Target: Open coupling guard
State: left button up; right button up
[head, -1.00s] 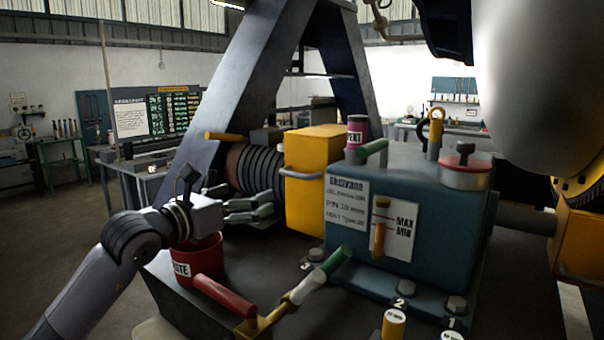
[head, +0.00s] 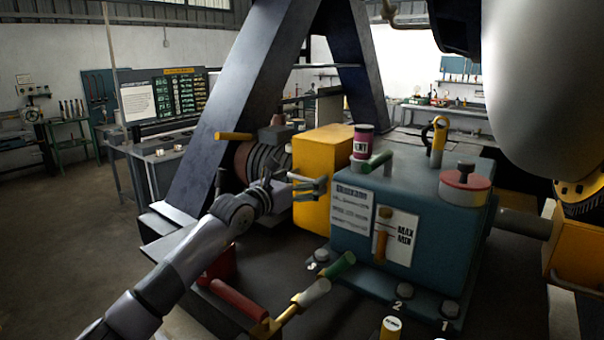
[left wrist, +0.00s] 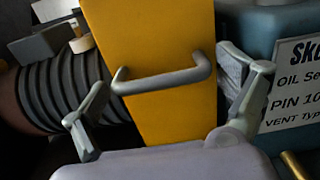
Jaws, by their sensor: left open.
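The coupling guard is a yellow box-shaped cover (head: 321,154) between the ribbed drum and the blue-green housing. In the left wrist view its yellow face (left wrist: 152,45) fills the middle, with a grey bar handle (left wrist: 165,80) across it. My left gripper (head: 312,187) is in front of the guard's handle side, its fingers partly hiding the handle. In the left wrist view the left gripper (left wrist: 168,98) is open, one finger near each end of the handle, with nothing gripped. I cannot tell whether a finger touches the handle. My right gripper is not in view.
The blue-green housing (head: 415,195) stands right of the guard, the ribbed drum (head: 258,165) left of it. A lever with a red grip (head: 240,300) and a red container (head: 222,265) are near my left arm. A dark slanted frame (head: 240,100) rises behind.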

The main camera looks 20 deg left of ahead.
pick_arm(q)
jog(key=shift+w, duration=0.15)
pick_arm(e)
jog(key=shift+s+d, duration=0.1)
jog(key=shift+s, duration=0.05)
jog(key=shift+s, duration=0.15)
